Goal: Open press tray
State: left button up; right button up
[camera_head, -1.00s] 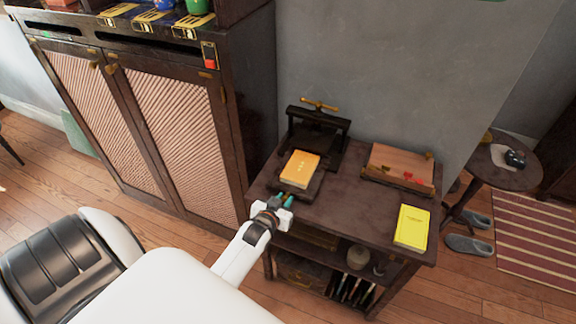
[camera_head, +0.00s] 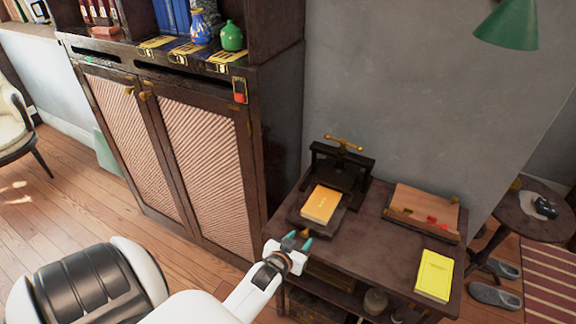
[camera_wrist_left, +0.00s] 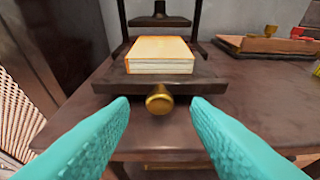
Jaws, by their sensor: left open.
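The dark book press (camera_head: 341,165) with a brass top handle stands at the back of a small dark table. Its press tray (camera_head: 336,222) sticks out at the front with an orange-yellow book (camera_head: 321,204) lying on it. The tray also shows in the left wrist view (camera_wrist_left: 205,87), with a brass knob (camera_wrist_left: 159,99) on its front edge. My left gripper (camera_head: 296,240) is at the front of the tray. In the wrist view its teal fingers (camera_wrist_left: 160,103) are open, one on each side of the knob, with gaps on both sides. My right gripper is not seen.
A wooden box (camera_head: 423,212) and a yellow book (camera_head: 435,275) lie on the table (camera_head: 375,245) to the right. A tall cabinet (camera_head: 190,150) stands close on the left. The table's middle is clear. A round side table (camera_head: 520,215) is farther right.

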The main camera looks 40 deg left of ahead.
pick_arm(q)
jog(key=v, duration=0.9)
jog(key=shift+s, duration=0.15)
jog(key=shift+f, duration=0.1)
jog(key=s+d+f+m+g+h, duration=0.1)
jog(key=s+d+f+g, duration=0.15)
jog(key=f, duration=0.55)
jog(key=s+d+f+g+h, duration=0.1)
jog(key=s+d+f, duration=0.25)
jog(key=f, duration=0.45)
jog(key=s+d+f+m+g+h, duration=0.1)
jog(key=s+d+f+g, duration=0.15)
jog(key=f, duration=0.55)
jog(key=s+f+m+g, duration=0.1)
jog(key=s+f+g, duration=0.1)
jog(key=s+f, duration=0.2)
jog(key=s+f+m+g, duration=0.1)
jog(key=s+f, duration=0.4)
jog(key=s, duration=0.6)
jog(key=s+f+m+g, duration=0.1)
jog(key=s+f+g, duration=0.2)
jog(key=s, duration=0.4)
jog(key=shift+s+d+f, duration=0.25)
jog(key=shift+d+f, duration=0.05)
jog(key=shift+f, duration=0.6)
